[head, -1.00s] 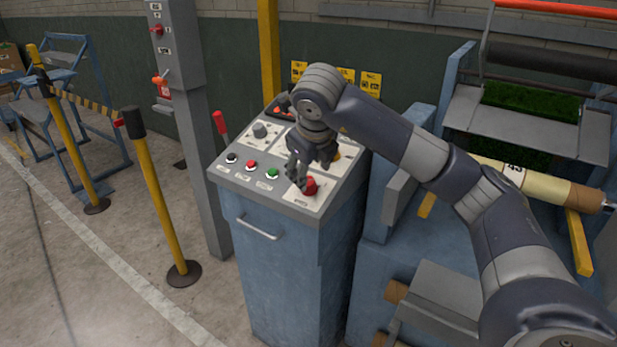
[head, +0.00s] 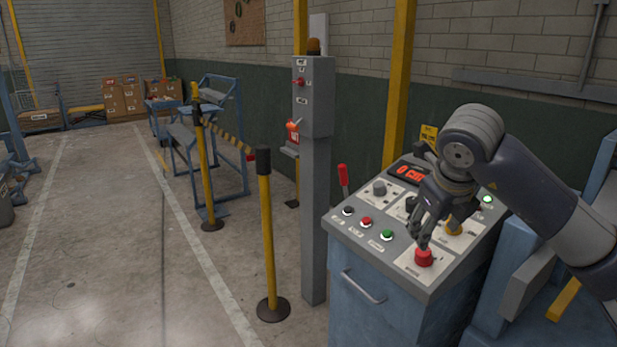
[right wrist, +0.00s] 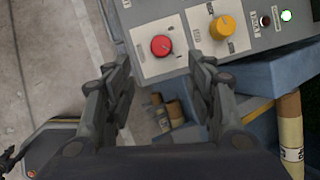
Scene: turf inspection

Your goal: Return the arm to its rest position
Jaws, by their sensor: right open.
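My right arm comes in from the right in the head view. Its dark grey gripper (head: 432,218) hangs fingers down over the sloped top of a blue control console (head: 375,312), just above and behind a red mushroom button (head: 423,258). In the right wrist view the two fingers of the gripper (right wrist: 157,62) stand wide apart with nothing between them. The red button also shows there (right wrist: 161,46), beyond the gap, with a yellow knob (right wrist: 222,27) to its right. My left gripper is out of view.
The console also carries small buttons, a red-handled lever (head: 343,176) and a lit green lamp (head: 487,199). A grey post (head: 315,190) and a yellow barrier post (head: 267,245) stand left of it. Blue machinery (head: 515,270) lies right. The floor (head: 120,240) at left is open.

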